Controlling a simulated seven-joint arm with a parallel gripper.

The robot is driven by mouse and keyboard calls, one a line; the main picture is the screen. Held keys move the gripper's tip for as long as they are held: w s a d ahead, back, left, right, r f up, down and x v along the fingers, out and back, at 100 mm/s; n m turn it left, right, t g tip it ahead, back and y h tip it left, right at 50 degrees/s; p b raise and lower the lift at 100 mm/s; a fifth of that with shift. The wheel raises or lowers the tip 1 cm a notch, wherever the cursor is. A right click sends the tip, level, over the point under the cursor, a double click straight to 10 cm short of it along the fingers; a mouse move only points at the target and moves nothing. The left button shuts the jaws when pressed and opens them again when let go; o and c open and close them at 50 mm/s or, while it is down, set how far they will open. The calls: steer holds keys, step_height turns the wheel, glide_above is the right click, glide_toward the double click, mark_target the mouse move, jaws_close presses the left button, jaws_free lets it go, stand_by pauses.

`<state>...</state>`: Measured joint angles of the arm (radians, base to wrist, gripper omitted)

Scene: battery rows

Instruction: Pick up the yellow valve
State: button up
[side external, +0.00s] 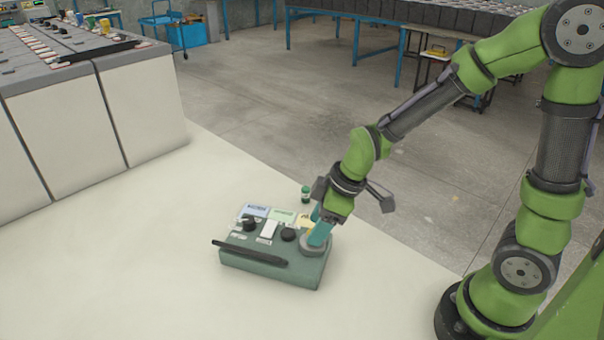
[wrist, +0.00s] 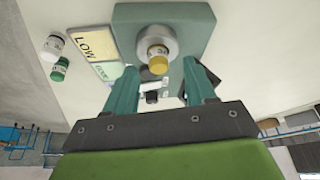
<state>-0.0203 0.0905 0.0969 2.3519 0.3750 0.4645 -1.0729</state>
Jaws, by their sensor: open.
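The yellow valve (wrist: 158,65) is a small yellow-ended cylinder with a white label. In the wrist view it sits in a round silver holder (wrist: 143,38) on the teal box (wrist: 190,17). My gripper (wrist: 160,68) is open, with one teal finger on each side of the valve's yellow end in the picture. I cannot tell whether they touch it. In the side view my gripper (side external: 319,234) points down at the grey ring (side external: 314,246) at the box's right end. The valve is hidden there by the fingers.
A green-capped vial (side external: 305,194) stands behind the box; in the wrist view a green one (wrist: 60,70) and a whitish one (wrist: 52,47) show. The box (side external: 270,268) carries a black bar (side external: 250,252), black knobs and coloured labels. The white surface (side external: 130,270) leftward is clear.

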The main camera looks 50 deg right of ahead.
steer(key=shift+x, duration=0.9)
steer(key=shift+c, duration=0.2)
steer(key=shift+r, duration=0.1)
jaws_close()
step_height(320, 180, up, 14)
steer(key=shift+r, duration=0.25)
stand_by(0.4)
